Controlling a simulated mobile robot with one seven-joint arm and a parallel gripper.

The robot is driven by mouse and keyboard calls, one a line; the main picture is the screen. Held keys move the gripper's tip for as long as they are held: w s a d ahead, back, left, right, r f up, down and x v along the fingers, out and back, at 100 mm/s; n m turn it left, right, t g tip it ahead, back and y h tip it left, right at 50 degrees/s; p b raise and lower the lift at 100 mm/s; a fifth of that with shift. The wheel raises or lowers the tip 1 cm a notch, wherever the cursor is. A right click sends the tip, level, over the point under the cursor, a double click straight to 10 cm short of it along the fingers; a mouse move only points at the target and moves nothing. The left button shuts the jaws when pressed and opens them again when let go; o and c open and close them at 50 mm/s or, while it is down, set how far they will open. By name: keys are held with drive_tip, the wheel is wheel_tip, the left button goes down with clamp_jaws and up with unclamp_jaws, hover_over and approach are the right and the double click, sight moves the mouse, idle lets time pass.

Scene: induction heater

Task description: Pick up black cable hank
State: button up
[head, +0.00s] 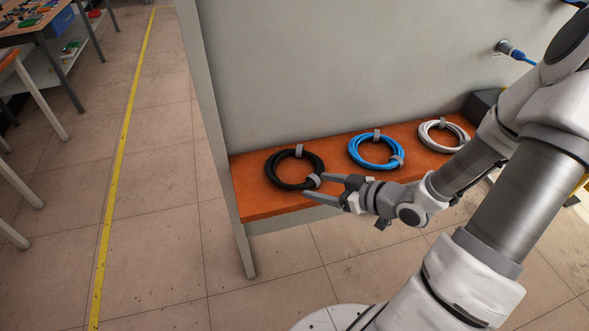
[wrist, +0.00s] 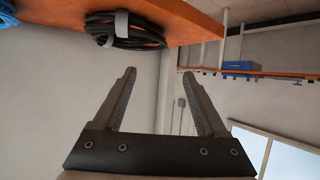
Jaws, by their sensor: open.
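The black cable hank (head: 286,183) is a coiled ring with two grey ties, lying flat at the left end of the orange shelf (head: 255,204). My gripper (head: 313,187) is open and empty at the hank's front right edge, by its front tie. In the head view the fingertips appear close to the hank; I cannot tell whether they touch. In the wrist view the black hank (wrist: 124,38) shows at the top edge, beyond and to one side of the open gripper (wrist: 160,75), with nothing between the fingers.
A blue cable hank (head: 360,163) and a white cable hank (head: 424,137) lie farther right on the shelf. A grey wall (head: 330,70) stands behind it, and a grey panel edge (head: 212,120) closes its left end. The floor in front is clear.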

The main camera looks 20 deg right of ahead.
drive_tip(key=b, duration=0.2)
approach(281, 179)
drive_tip(key=x, duration=0.4)
drive_tip(key=shift+a+r, duration=0.1)
drive_tip(key=shift+r, duration=0.1)
drive_tip(key=shift+b+x, duration=0.9)
drive_tip(key=shift+x, duration=1.8)
drive_tip(key=shift+f, duration=0.2)
drive_tip(key=shift+c, duration=0.3)
drive_tip(key=shift+s, duration=0.1)
clamp_jaws()
